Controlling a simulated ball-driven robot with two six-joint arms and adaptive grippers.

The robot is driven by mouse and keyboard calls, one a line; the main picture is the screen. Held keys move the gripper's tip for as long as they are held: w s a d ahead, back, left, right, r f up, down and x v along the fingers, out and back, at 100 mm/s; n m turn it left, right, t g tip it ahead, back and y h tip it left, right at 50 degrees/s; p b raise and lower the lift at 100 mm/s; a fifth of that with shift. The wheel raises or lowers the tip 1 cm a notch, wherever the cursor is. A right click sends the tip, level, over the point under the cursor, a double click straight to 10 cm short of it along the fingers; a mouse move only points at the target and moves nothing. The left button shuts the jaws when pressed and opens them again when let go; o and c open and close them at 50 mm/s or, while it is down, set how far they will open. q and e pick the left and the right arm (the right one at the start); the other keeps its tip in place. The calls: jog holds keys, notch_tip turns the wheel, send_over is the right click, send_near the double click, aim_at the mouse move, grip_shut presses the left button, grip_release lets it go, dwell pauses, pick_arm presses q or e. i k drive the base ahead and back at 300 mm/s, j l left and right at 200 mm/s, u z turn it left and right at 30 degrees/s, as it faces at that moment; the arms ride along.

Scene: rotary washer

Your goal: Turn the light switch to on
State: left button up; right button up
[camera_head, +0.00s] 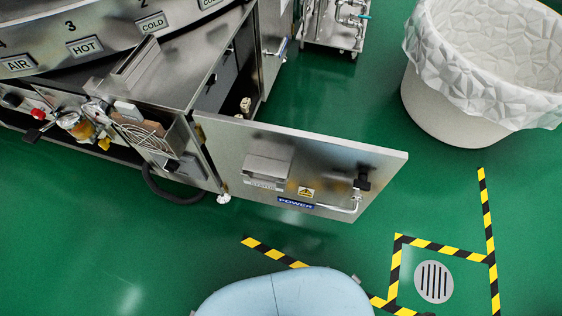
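No part is clearly marked as a light switch. The metal machine (160,78) stands at the upper left, with an open metal door (335,155) swung out over the floor. The door carries a blue POWER label (296,203), a small black part (362,182) near its free end and a bent metal handle (340,208). A small boxy cover (267,168) sits above a label too small to read surely. A pale fitting (245,105) shows inside the opening behind the door. Neither of my grippers is in view.
A large white lined bin (470,110) stands at the upper right. A metal frame with pipes (336,25) is at the top. Gauges, a red knob (38,113) and a black hose (170,195) line the machine's left. Green floor is open in front, with striped tape and a drain (434,282).

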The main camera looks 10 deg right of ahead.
aim_at(228, 51)
jog(key=k+l+u, duration=0.55)
jog(key=k+l, duration=0.15)
jog(key=l, duration=0.1)
